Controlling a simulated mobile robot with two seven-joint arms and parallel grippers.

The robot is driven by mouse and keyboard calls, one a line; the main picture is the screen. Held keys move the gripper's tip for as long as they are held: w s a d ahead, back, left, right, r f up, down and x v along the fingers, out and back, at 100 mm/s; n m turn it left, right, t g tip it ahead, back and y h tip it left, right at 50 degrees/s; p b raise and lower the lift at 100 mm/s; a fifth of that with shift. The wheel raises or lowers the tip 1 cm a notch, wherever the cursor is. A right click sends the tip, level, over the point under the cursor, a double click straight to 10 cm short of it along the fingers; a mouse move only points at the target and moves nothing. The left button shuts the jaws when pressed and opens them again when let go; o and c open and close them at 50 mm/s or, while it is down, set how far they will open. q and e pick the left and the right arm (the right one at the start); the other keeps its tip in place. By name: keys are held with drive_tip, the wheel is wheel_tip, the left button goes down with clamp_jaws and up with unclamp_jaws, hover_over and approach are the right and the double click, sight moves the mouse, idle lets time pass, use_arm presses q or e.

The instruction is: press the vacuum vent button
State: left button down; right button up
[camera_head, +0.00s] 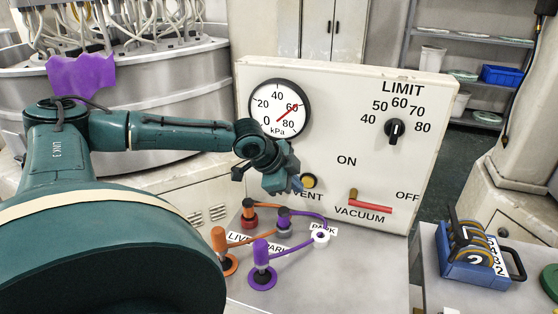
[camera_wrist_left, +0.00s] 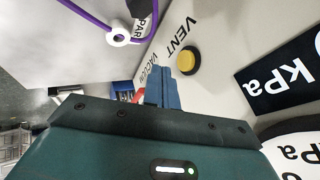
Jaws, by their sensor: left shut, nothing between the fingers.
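The vent button (camera_head: 309,181) is a round yellow button in a dark ring on the pale upright panel (camera_head: 330,120), beside the word VENT. It also shows in the left wrist view (camera_wrist_left: 188,61), just beyond and to the right of my fingertips. My left gripper (camera_head: 294,184) is shut and empty, with its blue fingers (camera_wrist_left: 163,80) close in front of the panel, left of the button in the head view. I cannot tell whether the fingertips touch the panel; they look apart from the button. My right gripper is in neither view.
The panel also has a kPa gauge (camera_head: 279,108), a LIMIT knob (camera_head: 395,130) and a red VACUUM lever (camera_head: 370,206). Several orange and purple plugs with cords stand on the grey bench top (camera_head: 330,275) below. A blue rack (camera_head: 470,268) of discs stands at right.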

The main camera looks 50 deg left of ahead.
use_arm(q)
drive_tip(key=p+v, duration=0.1)
drive_tip(key=v, duration=0.6)
drive_tip(key=shift+s+r, duration=0.2)
idle(0.7)
